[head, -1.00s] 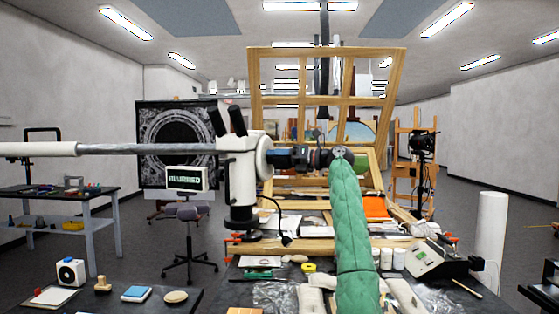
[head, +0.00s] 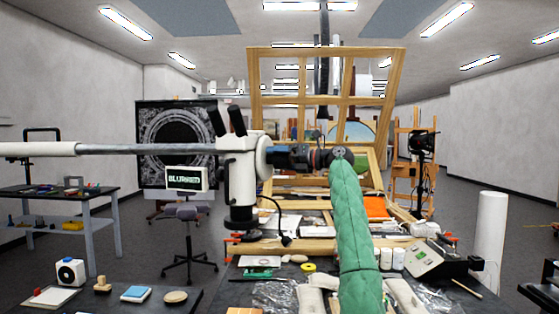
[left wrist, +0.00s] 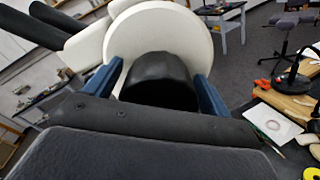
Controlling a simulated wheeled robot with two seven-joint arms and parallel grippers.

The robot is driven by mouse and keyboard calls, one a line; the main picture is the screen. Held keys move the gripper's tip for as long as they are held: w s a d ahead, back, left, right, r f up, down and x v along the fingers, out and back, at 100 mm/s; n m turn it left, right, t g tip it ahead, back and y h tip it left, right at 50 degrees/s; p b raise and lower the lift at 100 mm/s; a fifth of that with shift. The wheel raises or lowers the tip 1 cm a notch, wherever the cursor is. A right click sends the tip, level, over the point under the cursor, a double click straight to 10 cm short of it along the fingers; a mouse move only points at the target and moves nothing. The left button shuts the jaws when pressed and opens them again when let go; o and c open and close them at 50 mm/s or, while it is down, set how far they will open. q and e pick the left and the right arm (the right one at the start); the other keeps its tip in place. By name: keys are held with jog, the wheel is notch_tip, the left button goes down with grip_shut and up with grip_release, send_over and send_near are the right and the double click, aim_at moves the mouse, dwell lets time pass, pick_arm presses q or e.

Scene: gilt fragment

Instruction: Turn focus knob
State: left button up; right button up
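The white microscope (head: 238,170) with dark eyepieces hangs on a horizontal boom from the left. Its focus knob shows as a black cylinder (left wrist: 158,80) in front of a white disc (left wrist: 165,35) in the left wrist view. My left gripper (head: 275,157) is at the right side of the microscope head, on a green-sleeved arm. In the left wrist view its two blue fingers (left wrist: 157,85) flank the black knob and appear to touch its sides. The knob's near end is hidden by the gripper body. A small screen (head: 187,179) reads "BLURRED". My right gripper is out of view.
A large dark monitor (head: 150,135) with a grey ring picture stands behind the boom. A wooden frame (head: 328,100) stands behind my gripper.

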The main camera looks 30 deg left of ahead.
aim_at(291, 159)
pick_arm(q)
jog(key=shift+d, duration=0.1)
jog(key=shift+w+d, duration=0.1)
jog(key=shift+d, duration=0.15)
jog(key=b+v, duration=0.1)
jog(key=v, duration=0.5)
jog(key=shift+b, duration=0.35)
jog(key=shift+w+d, duration=0.1)
jog(key=shift+d, duration=0.4)
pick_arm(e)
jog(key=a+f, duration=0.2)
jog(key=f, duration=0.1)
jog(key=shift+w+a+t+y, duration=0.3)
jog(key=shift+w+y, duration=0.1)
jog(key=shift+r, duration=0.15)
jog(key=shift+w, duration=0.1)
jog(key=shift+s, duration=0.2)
